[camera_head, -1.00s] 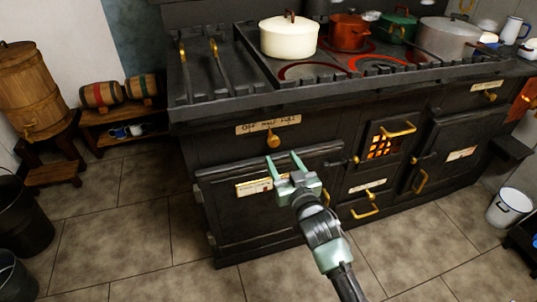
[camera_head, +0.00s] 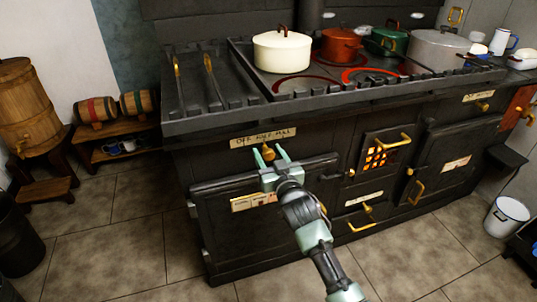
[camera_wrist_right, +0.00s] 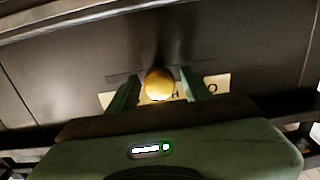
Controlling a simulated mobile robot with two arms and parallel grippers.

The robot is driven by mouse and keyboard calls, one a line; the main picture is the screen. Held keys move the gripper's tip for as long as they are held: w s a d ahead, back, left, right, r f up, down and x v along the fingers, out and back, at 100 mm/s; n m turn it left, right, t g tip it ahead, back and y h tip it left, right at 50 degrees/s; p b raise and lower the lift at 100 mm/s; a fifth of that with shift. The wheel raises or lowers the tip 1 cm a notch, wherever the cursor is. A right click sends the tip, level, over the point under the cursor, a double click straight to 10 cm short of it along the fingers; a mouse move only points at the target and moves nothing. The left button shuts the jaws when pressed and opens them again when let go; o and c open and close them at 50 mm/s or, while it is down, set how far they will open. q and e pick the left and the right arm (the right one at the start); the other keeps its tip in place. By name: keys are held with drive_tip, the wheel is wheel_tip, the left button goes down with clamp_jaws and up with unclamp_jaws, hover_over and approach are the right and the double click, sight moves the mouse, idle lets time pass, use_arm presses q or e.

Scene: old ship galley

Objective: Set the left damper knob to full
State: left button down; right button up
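The left damper knob (camera_head: 268,152) is a small brass knob on the dark stove front, just below a cream label (camera_head: 263,138) that reads "OFF HALF FULL". My right gripper (camera_head: 269,156) is open, with its two green fingers on either side of the knob. In the right wrist view the round brass knob (camera_wrist_right: 159,83) sits between the open fingertips (camera_wrist_right: 160,88), with a gap on each side. The knob's pointer direction cannot be made out. Part of the label (camera_wrist_right: 205,86) shows behind the fingers. My left gripper is not in view.
A cast-iron stove (camera_head: 300,110) fills the middle. A cream pot (camera_head: 282,52), a red pot (camera_head: 341,45) and a grey pot (camera_head: 438,50) stand on top. An oven door (camera_head: 235,225) lies below the knob. Another knob (camera_head: 482,106) is at the right. The tiled floor in front is clear.

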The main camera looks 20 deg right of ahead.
clamp_jaws()
drive_tip(key=shift+f, duration=0.1)
idle(1.1)
